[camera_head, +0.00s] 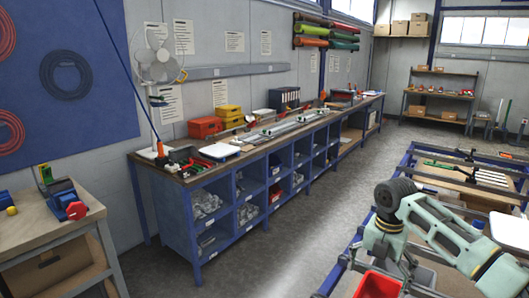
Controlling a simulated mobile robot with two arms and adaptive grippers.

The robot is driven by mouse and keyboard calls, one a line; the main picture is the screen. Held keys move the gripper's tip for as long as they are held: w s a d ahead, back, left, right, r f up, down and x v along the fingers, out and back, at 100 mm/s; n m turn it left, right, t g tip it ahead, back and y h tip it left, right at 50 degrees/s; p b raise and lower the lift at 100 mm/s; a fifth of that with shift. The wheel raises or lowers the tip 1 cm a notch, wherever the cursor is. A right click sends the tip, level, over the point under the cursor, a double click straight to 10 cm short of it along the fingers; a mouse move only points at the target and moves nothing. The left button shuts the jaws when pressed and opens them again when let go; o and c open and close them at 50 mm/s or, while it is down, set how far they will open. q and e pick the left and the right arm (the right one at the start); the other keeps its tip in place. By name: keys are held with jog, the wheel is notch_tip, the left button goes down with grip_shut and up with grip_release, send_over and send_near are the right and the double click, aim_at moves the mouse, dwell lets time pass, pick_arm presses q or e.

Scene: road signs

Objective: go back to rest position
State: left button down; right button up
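A pale green arm with dark joints, which looks like my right arm, comes in at the lower right over a blue-framed table (345,262). It bends at a dark joint and reaches down toward a red bin (378,285). Small dark parts sit below the bend, beside the bin. I cannot make out gripper fingers there, or whether they are open or shut. I see nothing held. My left arm and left gripper are not in view.
A long blue workbench (180,208) with tools, red boxes (205,127) and a white fan (160,62) runs along the wall. A wooden table (40,228) stands at left. Grey floor (250,270) lies clear between bench and blue-framed table. Shelves (440,97) stand at the back.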

jog(key=w+d+r+b, duration=0.2)
jog(key=w+r, duration=0.2)
jog(key=w, duration=0.3)
jog(key=s+a+m+p, duration=0.1)
jog(key=s+a+m, duration=0.4)
jog(key=s+m, duration=0.4)
jog(key=s+a+m+p, duration=0.1)
jog(key=s+a+m, duration=0.4)
jog(key=s+m, duration=0.4)
jog(key=m, duration=0.3)
jog(key=shift+s+a+m, duration=0.25)
jog(key=shift+m, duration=0.15)
dwell(0.4)
jog(key=shift+f, duration=0.1)
